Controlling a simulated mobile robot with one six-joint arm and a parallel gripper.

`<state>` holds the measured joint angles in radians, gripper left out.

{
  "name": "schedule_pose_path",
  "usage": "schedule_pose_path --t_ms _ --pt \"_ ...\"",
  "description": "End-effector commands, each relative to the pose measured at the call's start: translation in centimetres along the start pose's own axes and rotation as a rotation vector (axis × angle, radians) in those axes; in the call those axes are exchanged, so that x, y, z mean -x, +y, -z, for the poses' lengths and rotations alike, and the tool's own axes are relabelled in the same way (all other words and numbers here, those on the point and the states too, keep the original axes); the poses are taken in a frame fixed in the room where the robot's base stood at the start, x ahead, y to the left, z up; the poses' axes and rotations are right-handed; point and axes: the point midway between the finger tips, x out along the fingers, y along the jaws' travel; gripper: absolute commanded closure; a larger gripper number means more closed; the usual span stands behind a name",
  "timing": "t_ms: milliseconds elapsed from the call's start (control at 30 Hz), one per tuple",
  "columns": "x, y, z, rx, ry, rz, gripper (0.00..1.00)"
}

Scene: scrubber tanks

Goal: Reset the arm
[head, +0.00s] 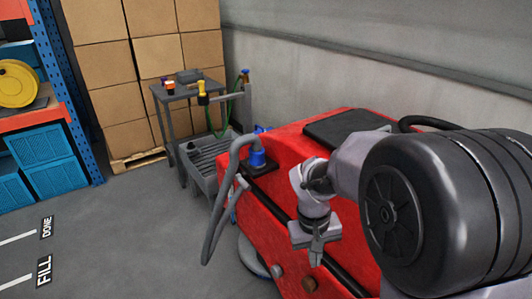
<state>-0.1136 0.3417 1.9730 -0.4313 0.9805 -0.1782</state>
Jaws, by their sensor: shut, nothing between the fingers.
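My gripper (316,252) is in the head view, right of centre, at the end of my grey arm. It points down, with its fingers together and nothing between them. It hangs in front of the red scrubber machine (290,140); whether it touches the machine cannot be told. A large dark part of my arm fills the right side of the view and hides much of the machine.
Behind stand a small grey table (188,88), stacked cartons (103,57) and a blue shelf (62,90). The floor (125,230) at left is clear, with FILL and DONE markings.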

Motion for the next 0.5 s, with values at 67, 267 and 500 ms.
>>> schedule_pose_path --t_ms 67,267,500 --pt "4.8 0.2 -2.6 -0.105 0.09 0.049 1.0" --pt "12.7 -0.9 -10.9 -0.358 0.301 0.203 1.0" --pt "14.9 -2.8 -17.0 -0.526 0.457 0.341 1.0"
